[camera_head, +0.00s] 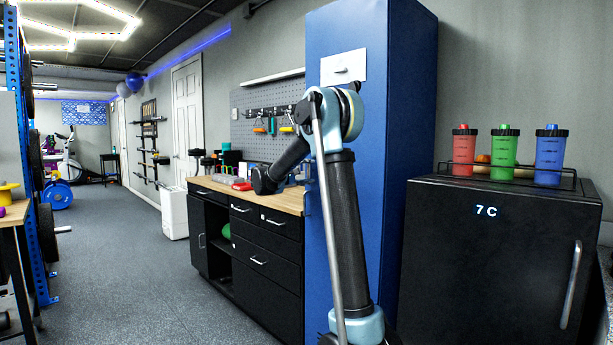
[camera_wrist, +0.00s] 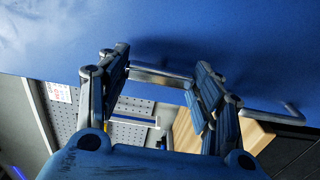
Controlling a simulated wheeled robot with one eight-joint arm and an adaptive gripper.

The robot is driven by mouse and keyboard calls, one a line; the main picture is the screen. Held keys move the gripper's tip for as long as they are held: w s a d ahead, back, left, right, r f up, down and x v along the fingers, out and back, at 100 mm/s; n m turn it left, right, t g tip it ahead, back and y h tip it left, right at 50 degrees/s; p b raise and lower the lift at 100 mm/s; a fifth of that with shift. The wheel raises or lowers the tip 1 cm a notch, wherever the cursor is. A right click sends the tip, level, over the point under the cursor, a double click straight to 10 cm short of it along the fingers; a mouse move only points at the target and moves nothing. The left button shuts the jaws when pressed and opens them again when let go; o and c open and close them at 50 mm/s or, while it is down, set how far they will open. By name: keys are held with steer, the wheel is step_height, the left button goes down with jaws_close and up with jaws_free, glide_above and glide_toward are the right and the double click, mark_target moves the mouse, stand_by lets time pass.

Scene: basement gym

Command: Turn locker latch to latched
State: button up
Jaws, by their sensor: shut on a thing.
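The tall blue locker (camera_head: 415,130) stands right of the workbench. A white plate with a small lever (camera_head: 343,66) is on its upper front. In the wrist view the blue locker surface (camera_wrist: 200,30) fills the top. My gripper (camera_wrist: 163,82) is close to it, with a silver bar (camera_wrist: 160,76) running between its two blue fingers. It is shut on this bar, which I take to be the latch handle. A second silver bar (camera_wrist: 272,116) sticks out further right. In the head view my gripper is hidden, and my arm covers part of the locker front.
A black workbench with a wooden top (camera_head: 288,200) stands left of the locker, below a pegboard (camera_head: 268,110). A black fridge (camera_head: 490,260) marked 7 C stands right, with red, green and blue bottles (camera_head: 504,150) on top. The floor (camera_head: 130,260) at left is clear.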

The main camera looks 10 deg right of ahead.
steer(key=shift+s+f, duration=0.1)
steer(key=shift+f, duration=0.05)
steer(key=o, duration=1.1)
steer(key=shift+c, duration=0.2)
steer(key=v, duration=1.1)
steer(key=shift+s+a, duration=0.15)
steer(key=shift+a, duration=0.2)
